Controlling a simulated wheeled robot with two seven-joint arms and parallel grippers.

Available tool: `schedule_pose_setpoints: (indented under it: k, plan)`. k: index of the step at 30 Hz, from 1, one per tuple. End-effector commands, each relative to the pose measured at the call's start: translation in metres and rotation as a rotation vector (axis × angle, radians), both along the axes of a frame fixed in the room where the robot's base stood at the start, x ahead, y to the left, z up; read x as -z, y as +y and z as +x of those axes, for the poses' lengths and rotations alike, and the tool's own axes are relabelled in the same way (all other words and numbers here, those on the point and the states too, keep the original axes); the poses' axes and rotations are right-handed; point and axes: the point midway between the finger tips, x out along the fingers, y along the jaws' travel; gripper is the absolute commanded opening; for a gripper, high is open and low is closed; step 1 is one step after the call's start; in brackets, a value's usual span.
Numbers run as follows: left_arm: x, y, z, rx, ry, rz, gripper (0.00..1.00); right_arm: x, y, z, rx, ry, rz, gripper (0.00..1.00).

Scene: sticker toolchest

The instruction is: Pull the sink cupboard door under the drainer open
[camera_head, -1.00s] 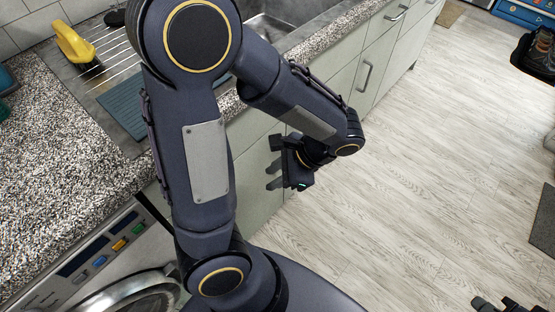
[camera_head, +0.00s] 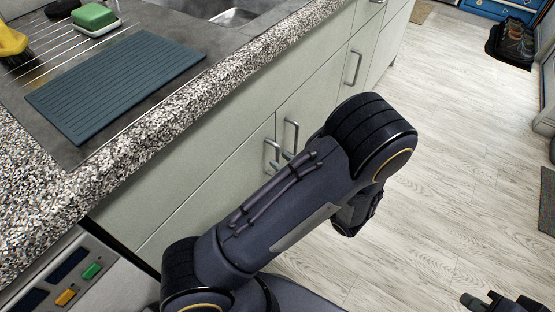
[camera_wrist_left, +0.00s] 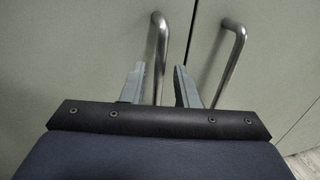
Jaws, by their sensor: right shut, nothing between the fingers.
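The grey-green cupboard door under the drainer (camera_head: 215,195) appears closed in the head view, with an upright metal bar handle (camera_head: 271,157) near its right edge. The neighbouring door (camera_head: 318,100) has a like handle (camera_head: 291,134) just beside it. In the left wrist view my left gripper (camera_wrist_left: 159,68) is open, its two grey fingers on either side of the left handle (camera_wrist_left: 161,40). The other handle (camera_wrist_left: 234,55) is outside the right finger. In the head view my forearm hides most of this gripper. My right gripper (camera_head: 495,302) is shut and empty at the bottom right.
The speckled worktop edge (camera_head: 150,125) overhangs the doors. A blue drying mat (camera_head: 115,85), a green sponge (camera_head: 93,17) and a yellow brush (camera_head: 12,42) are on the drainer. A washing machine panel (camera_head: 75,280) is at lower left.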

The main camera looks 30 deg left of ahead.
Motion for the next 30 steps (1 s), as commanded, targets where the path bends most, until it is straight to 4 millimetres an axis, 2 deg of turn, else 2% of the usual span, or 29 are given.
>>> schedule_pose_setpoints:
  k: [1,6,15,21,30]
  plan:
    - [0.002,0.008,0.001,-0.004,0.0,0.0,0.28,0.003,0.0,0.0,0.0,0.0,0.0,0.0]
    - [0.001,0.021,0.006,-0.002,-0.001,-0.001,0.28,0.006,0.0,0.0,0.0,0.0,0.0,0.0]
    - [0.0,0.024,0.006,-0.001,0.0,-0.001,0.28,0.005,0.0,0.0,0.0,0.0,0.0,0.0]
    - [0.0,0.024,0.006,-0.001,0.001,-0.002,0.01,0.005,0.0,0.0,0.0,0.0,0.0,0.0]
    - [0.0,0.023,0.006,-0.001,0.0,-0.002,0.0,0.005,0.0,0.0,0.0,0.0,0.0,0.0]
